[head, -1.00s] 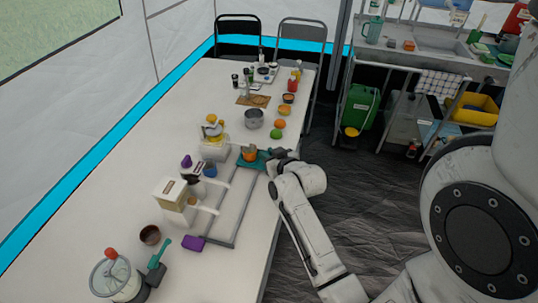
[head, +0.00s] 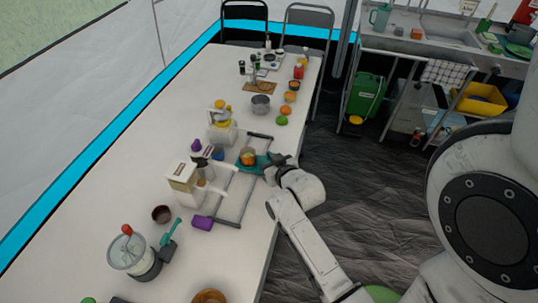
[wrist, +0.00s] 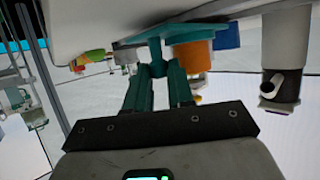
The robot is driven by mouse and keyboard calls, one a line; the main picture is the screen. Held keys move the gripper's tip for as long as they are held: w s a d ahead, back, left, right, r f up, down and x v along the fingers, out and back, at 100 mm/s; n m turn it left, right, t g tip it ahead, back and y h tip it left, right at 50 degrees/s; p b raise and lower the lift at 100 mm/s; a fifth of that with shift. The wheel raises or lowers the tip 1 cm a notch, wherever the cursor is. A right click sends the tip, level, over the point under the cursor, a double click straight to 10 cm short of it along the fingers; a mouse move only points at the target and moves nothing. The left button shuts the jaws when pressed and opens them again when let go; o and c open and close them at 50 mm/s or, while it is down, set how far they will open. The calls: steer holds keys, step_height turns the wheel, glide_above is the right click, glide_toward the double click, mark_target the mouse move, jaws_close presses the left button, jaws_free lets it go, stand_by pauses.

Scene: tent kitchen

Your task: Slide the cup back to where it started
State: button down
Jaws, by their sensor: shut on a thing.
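An orange cup (head: 247,158) stands upright on a teal carriage (head: 262,164) near the table's right edge. The carriage sits by a grey rail frame (head: 240,197). The far bar of the frame shows beyond the cup. My gripper (head: 274,172) reaches in from the right side. In the wrist view, which looks upside down, my gripper (wrist: 157,70) is shut on a short post of the teal carriage (wrist: 190,30), beside the orange cup (wrist: 193,57). The fingers do not touch the cup there. The cup's inside is hard to make out.
A white-and-tan machine (head: 185,182) and a juicer (head: 222,122) stand left of the rails. A purple block (head: 202,222) lies at the near end. A metal pot (head: 261,105) and fruit stand beyond.

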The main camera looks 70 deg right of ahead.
steer(key=c, duration=1.3)
jaws_free()
steer(key=shift+o, duration=0.2)
steer(key=shift+a, duration=0.1)
steer(key=v, duration=1)
steer(key=shift+s+a+r+b, duration=0.2)
steer(key=shift+s+b, duration=0.1)
steer(key=shift+b, duration=0.1)
